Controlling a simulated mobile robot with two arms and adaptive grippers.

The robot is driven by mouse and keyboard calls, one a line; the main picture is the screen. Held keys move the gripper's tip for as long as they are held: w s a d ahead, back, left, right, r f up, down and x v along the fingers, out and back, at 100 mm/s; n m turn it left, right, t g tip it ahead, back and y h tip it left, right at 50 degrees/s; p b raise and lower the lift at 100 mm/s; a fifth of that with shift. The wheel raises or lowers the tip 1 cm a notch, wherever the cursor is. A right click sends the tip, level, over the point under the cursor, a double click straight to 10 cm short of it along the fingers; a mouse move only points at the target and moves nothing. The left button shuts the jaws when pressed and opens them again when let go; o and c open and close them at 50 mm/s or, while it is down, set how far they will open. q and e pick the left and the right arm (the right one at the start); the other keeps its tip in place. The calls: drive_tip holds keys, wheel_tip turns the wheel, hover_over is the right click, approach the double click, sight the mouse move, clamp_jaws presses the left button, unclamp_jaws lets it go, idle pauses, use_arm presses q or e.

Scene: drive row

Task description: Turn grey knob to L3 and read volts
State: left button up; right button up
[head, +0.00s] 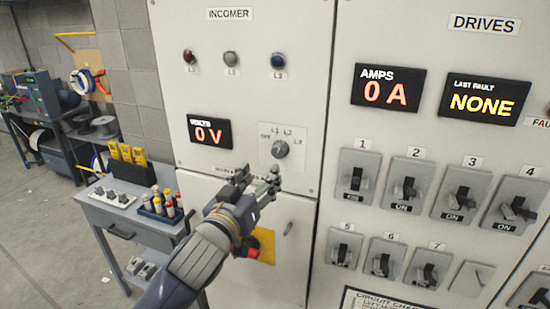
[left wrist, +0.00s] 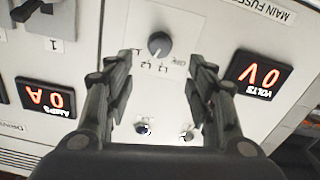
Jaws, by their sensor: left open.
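The grey knob (head: 280,149) is a small round knob on the white INCOMER panel, with OFF, L1, L2 and L3 marked around it. Which mark it points to is too small to tell. It also shows in the left wrist view (left wrist: 160,44), upside down, between and beyond my fingers. My left gripper (head: 257,178) is open and empty, just below the knob in the head view and apart from it. Its fingers also spread wide in the left wrist view (left wrist: 160,68). The volts display (head: 209,133) reads 0 V in orange. My right gripper is not in view.
Red (head: 189,57), grey (head: 230,58) and blue (head: 278,60) lamps sit above. The DRIVES panel on the right has an amps display (head: 386,91) reading 0 A and several switches (head: 407,185). A grey cart (head: 120,215) with tools stands at the left.

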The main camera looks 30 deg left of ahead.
sight(277, 154)
use_arm(q)
drive_tip(key=b+x, duration=0.7)
drive_tip(key=x, duration=0.3)
drive_tip(key=shift+w, duration=0.25)
drive_tip(key=c, duration=1.1)
